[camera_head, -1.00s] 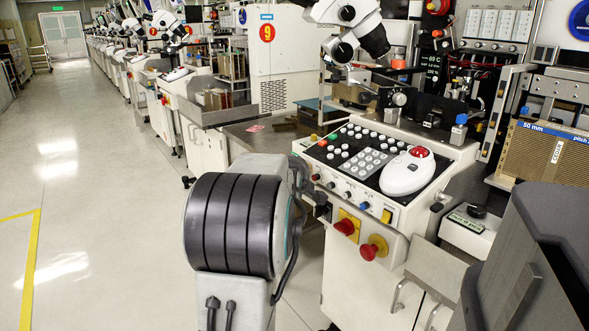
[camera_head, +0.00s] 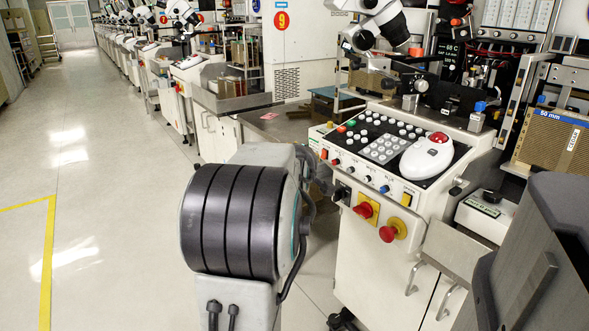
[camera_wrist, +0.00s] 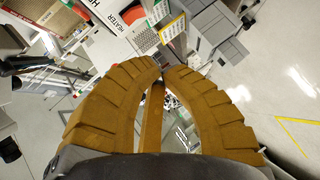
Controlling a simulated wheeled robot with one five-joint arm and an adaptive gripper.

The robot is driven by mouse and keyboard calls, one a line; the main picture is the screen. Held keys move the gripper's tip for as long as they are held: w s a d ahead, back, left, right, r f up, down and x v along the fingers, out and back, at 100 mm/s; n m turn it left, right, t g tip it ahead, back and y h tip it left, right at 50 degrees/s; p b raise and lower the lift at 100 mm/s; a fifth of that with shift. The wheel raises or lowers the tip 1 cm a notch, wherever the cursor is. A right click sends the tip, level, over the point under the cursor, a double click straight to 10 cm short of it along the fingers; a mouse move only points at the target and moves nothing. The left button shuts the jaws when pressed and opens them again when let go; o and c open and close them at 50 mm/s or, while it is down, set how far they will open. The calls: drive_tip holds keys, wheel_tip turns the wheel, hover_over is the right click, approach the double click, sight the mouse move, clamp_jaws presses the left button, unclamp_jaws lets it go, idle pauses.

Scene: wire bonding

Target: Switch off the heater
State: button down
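In the wrist view a white surface carries the printed word HEATER (camera_wrist: 130,21), near the top edge and beyond my fingertips. In the head view the white bonding machine has a sloped control panel (camera_head: 385,150) with several buttons. Two red knobs on yellow plates, one (camera_head: 364,210) and another (camera_head: 388,234), sit on its front. My gripper (camera_wrist: 162,66) has brown ribbed fingers whose tips nearly meet, with nothing seen between them. It is hidden in the head view and touches nothing that I can see.
A white mouse-shaped device (camera_head: 427,157) with a red top lies on the panel. A small white box (camera_head: 484,222) with a black knob and green label stands to its right. Metal door handles (camera_head: 451,303) project below. The aisle floor (camera_head: 90,220) at left is clear.

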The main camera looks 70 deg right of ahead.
drive_tip(key=s+a+p, duration=0.1)
drive_tip(key=a+p, duration=0.2)
drive_tip(key=a, duration=0.4)
drive_tip(key=shift+s+a+r, duration=0.2)
drive_tip(key=shift+a+r, duration=0.05)
drive_tip(key=shift+r, duration=0.2)
idle(0.4)
